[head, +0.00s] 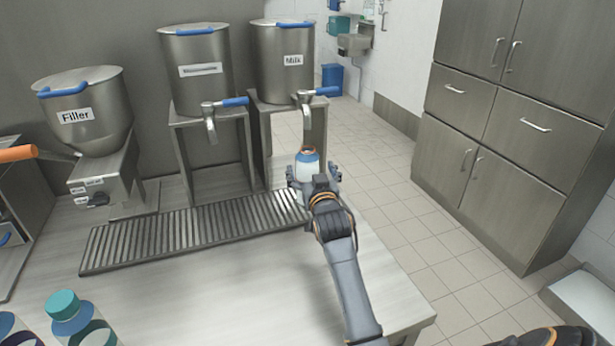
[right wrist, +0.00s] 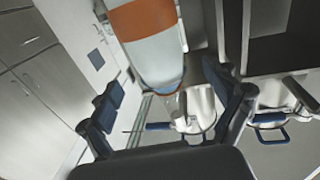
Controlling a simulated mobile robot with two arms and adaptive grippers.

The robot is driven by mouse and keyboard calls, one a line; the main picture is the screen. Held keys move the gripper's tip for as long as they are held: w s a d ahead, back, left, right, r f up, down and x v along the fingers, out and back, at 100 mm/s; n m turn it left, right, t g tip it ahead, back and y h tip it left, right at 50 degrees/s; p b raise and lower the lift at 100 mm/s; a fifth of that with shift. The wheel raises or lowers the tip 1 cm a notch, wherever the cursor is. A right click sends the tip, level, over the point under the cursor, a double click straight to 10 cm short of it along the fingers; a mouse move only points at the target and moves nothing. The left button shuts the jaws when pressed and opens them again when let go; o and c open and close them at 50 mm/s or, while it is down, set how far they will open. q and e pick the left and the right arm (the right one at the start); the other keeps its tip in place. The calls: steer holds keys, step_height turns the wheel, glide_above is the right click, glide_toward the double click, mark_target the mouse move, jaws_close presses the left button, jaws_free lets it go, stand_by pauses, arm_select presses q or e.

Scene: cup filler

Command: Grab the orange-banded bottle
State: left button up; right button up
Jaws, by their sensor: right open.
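The orange-banded bottle (head: 307,165) is pale with a blue upper part. It is upright at the right end of the grated drip tray (head: 150,243), below the Milk dispenser's tap. In the right wrist view its orange band (right wrist: 143,19) and pale body show large. My right gripper (head: 314,176) is open at the bottle, with one finger on each side of it. In the right wrist view the right gripper (right wrist: 163,92) has spread fingers, and I cannot tell whether either touches. The bottle's lower part is partly hidden behind the gripper in the head view. My left gripper is not in view.
A Milk dispenser (head: 283,62), another steel dispenser (head: 196,72) and a Filler hopper (head: 84,112) stand along the back. A teal-capped bottle (head: 70,310) stands at front left. The counter (head: 235,290) is clear in front of the tray. Cabinets (head: 500,130) stand at right.

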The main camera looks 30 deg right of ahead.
mark_target(307, 158)
steer(key=x, duration=0.3)
steer(key=shift+w+d+r, duration=0.1)
steer(key=shift+w+d, duration=0.05)
steer(key=shift+w, duration=0.4)
steer(key=c, duration=1.7)
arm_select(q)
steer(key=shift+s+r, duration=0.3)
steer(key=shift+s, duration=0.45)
arm_select(e)
steer(key=shift+d+r, duration=0.1)
jaws_close()
arm_select(q)
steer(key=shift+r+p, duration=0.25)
steer(key=shift+p, duration=0.2)
arm_select(e)
steer(key=shift+r, duration=0.3)
